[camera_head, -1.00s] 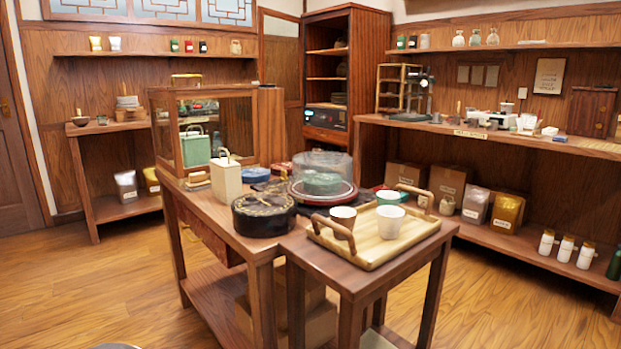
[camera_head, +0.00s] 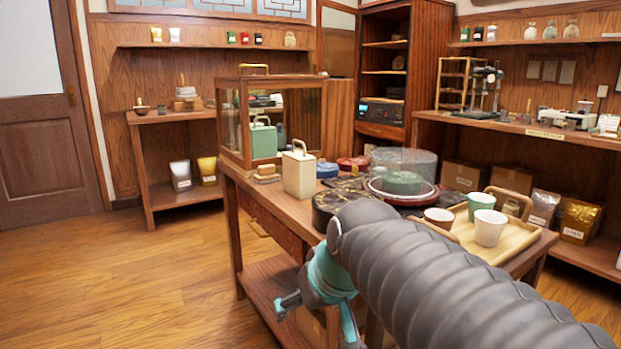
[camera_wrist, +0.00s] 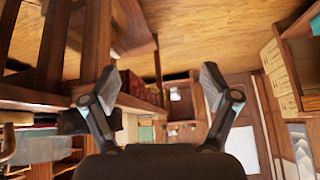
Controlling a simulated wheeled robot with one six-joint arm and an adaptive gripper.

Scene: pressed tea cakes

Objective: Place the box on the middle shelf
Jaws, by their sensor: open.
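Which box the task means cannot be told. A cream box with a handle (camera_head: 299,172) stands upright on the central table, and a green box (camera_head: 263,139) sits in the glass-fronted case. Brown cartons (camera_head: 462,177) stand on the right counter's lower shelf. A tall dark cabinet (camera_head: 361,85) with open shelves stands at the back. My gripper (camera_head: 318,312) hangs low in front of the central table, apart from these boxes. In the wrist view its fingers (camera_wrist: 158,84) are spread and nothing is held between them.
The central table carries a black round tin (camera_head: 335,205), a clear dome (camera_head: 404,165) and a wooden tray (camera_head: 535,246) with cups. Its legs and lower shelf (camera_head: 262,283) are close to my gripper. Open floor (camera_head: 130,280) lies to the left.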

